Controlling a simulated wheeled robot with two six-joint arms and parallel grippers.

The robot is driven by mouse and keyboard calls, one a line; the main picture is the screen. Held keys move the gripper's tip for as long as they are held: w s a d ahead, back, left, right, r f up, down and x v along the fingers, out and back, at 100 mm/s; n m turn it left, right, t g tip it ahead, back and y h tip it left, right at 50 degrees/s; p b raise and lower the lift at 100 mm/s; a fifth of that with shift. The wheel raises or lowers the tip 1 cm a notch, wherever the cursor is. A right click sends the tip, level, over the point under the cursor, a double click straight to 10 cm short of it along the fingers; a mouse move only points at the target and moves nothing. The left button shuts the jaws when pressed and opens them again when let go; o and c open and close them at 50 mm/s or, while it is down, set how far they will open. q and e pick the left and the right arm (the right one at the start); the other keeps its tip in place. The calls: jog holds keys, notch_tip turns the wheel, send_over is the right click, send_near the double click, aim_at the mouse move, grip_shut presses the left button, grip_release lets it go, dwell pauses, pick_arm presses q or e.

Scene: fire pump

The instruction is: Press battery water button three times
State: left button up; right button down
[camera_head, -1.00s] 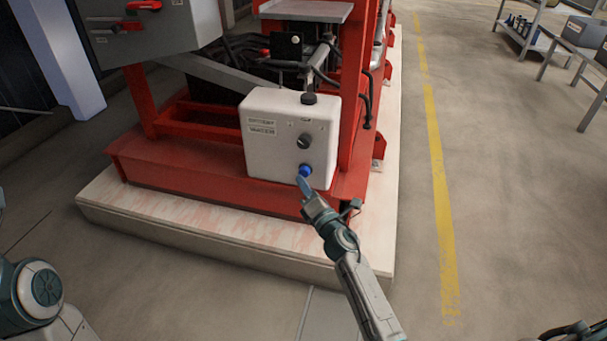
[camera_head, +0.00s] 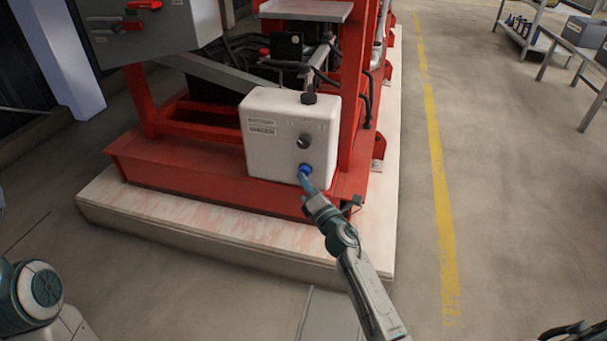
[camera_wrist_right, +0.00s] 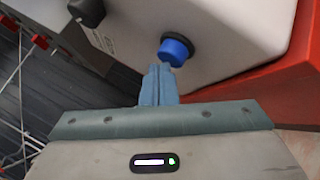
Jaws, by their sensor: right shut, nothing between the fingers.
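The white battery water box (camera_head: 275,150) sits on the red frame, with two label plates on its upper left front. Its blue button (camera_head: 305,169) is low on the right of the front face, below a dark knob (camera_head: 304,141). My right gripper (camera_head: 304,180) is shut and empty, with its tips at the button's lower edge. In the right wrist view the blue button (camera_wrist_right: 174,51) has a dark collar, and the shut fingertips (camera_wrist_right: 159,72) are right at it; I cannot tell if they touch. My left gripper is out of view.
The red frame (camera_head: 205,178) stands on a pale plinth (camera_head: 180,222) whose edge lies below my right arm. A grey control cabinet (camera_head: 155,28) with red handles hangs at upper left. Open floor with a yellow line (camera_head: 437,180) lies to the right.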

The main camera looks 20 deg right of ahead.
jog(key=shift+w+d, duration=0.3)
jog(key=shift+w, duration=0.15)
dwell(0.5)
jog(key=shift+s+a, duration=0.1)
jog(key=shift+s, duration=0.05)
jog(key=shift+s+a, duration=0.6)
jog(key=shift+s, duration=0.3)
jog(key=s+a, duration=0.1)
jog(key=s, duration=0.1)
jog(key=s+a+p, duration=0.1)
jog(key=s, duration=0.1)
jog(key=shift+a, duration=0.4)
dwell(2.4)
